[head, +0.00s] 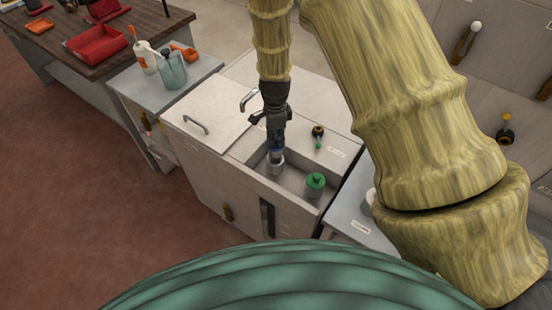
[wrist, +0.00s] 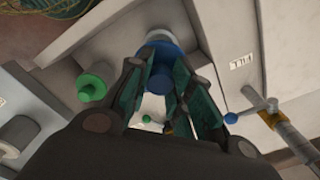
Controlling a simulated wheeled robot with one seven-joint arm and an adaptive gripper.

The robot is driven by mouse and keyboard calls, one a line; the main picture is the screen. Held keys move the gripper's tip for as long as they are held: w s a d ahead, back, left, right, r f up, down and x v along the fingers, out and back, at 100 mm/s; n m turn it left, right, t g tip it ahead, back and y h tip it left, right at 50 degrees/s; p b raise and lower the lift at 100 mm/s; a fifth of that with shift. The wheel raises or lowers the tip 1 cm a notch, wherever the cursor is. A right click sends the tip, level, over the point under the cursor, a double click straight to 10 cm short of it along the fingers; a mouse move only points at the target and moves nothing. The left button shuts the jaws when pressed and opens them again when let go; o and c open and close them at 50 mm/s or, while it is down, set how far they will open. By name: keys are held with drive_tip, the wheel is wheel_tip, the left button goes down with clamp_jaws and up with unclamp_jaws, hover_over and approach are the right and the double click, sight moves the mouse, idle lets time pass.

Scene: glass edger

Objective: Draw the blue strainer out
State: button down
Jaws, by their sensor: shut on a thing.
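The blue strainer shows in the wrist view as a blue knob (wrist: 162,68) on a round, pale grey body, between my fingers. In the head view its grey cylindrical body (head: 276,165) stands in the open well of the edger (head: 233,160), just under my gripper (head: 275,148). My gripper (wrist: 165,90) points down and is shut on the blue knob. The fingers hide part of the knob. I cannot tell whether the strainer's bottom touches the well floor. A green strainer (head: 315,183) stands to the right in the same well; its green knob (wrist: 94,83) also shows in the wrist view.
A black and green knob (head: 318,131) sits on the machine top behind the well. A red tray (head: 97,43) sits on the far bench.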

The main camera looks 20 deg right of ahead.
drive_tip(key=shift+r, duration=0.15)
drive_tip(key=shift+r+p, duration=1.55)
drive_tip(key=shift+r, duration=0.35)
